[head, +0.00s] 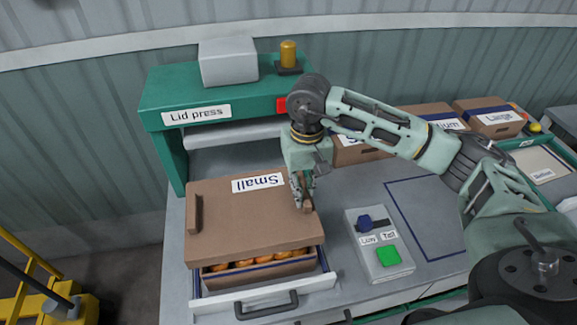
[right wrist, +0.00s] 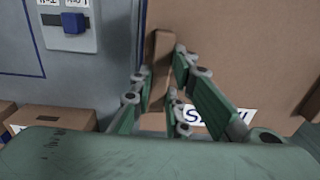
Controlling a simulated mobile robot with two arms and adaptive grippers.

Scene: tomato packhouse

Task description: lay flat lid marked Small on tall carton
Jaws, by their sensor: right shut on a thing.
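The flat brown lid marked Small (head: 250,218) has a bar handle at its left end and one at its right end. Its label reads upside down in the head view. My right gripper (head: 306,205) is shut on the right handle; the right wrist view shows the fingers on either side of that handle (right wrist: 160,70). The lid is over an open brown carton (head: 260,271) filled with tomatoes. The tomatoes show below the lid's front edge; I cannot tell whether lid and carton touch. The carton's back is hidden. My left gripper is not in view.
The carton sits in a pulled-out white drawer tray (head: 266,294) before the green lid press (head: 215,95). A grey control box (head: 379,258) has a blue slider on the Low side and a green button. Other labelled cartons (head: 489,118) stand behind. A blue-outlined bench area is empty.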

